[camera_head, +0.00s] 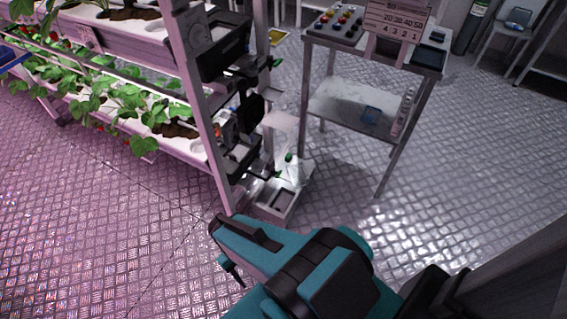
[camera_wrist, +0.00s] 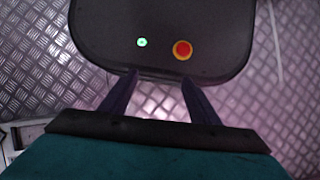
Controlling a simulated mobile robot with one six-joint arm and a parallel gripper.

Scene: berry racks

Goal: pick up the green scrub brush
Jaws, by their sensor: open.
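I cannot make out a green scrub brush for certain in either view. In the head view a small green item (camera_head: 288,157) shows beside the lower end of the plant rack, too small to identify. My gripper (camera_wrist: 160,92) shows in the wrist view with its two dark fingers apart and nothing between them. In the head view my teal arm reaches in low at the centre, over the floor in front of the rack, and the gripper is mostly hidden behind it.
The plant rack (camera_head: 205,110) with strawberry plants (camera_head: 125,103) stands at the left. A white bin (camera_head: 272,203) sits on the floor at its foot. Metal floor is open at right.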

